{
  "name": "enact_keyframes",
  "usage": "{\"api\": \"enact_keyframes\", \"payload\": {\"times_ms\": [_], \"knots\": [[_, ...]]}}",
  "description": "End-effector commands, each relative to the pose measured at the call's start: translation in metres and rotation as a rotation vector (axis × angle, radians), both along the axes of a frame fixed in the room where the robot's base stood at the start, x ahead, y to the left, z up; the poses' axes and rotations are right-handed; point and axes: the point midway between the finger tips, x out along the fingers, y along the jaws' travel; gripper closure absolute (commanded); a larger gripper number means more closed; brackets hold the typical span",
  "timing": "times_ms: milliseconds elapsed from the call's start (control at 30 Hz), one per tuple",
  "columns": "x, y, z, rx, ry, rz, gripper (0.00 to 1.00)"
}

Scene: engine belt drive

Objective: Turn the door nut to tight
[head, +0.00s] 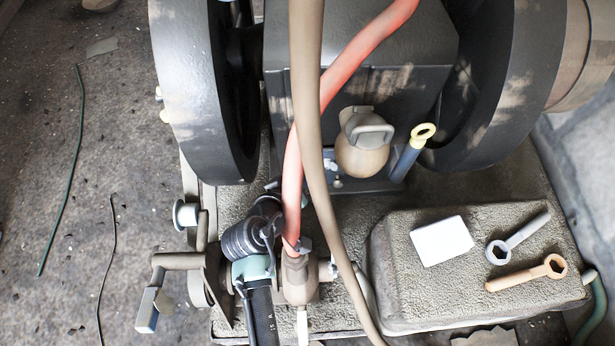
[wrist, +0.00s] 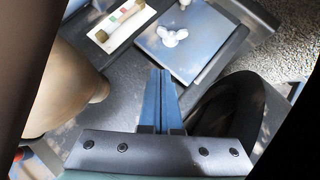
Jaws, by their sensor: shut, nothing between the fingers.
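The door nut (wrist: 170,37) is a pale wing nut on a flat blue-grey door plate (wrist: 192,60) at the top of the wrist view. Its wings spread sideways. My gripper (wrist: 161,72) shows in the wrist view with its blue fingers together and nothing between them. The fingertips point up the picture, below the nut and apart from it, near the plate's lower edge. The nut's tightness cannot be told. I cannot make out the nut or my gripper in the head view.
A pale strip with coloured marks (wrist: 122,20) lies left of the plate. A rounded tan body (wrist: 68,90) is close on the left. In the head view, a red hose (head: 345,75) crosses the engine, and two wrenches (head: 517,238) (head: 527,273) and a white card (head: 442,241) lie on a stone block (head: 400,300).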

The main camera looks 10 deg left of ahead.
Motion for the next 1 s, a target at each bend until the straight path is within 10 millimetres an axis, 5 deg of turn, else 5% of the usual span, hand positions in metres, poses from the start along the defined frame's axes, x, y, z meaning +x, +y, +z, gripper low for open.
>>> {"api": "enact_keyframes", "payload": {"times_ms": [300,567,1000], "knots": [[0.054,-0.020,-0.043,0.001,-0.002,-0.003,1.00],[0.055,-0.040,-0.066,0.001,0.000,-0.002,1.00],[0.055,-0.042,-0.068,0.003,0.000,-0.001,1.00]]}}
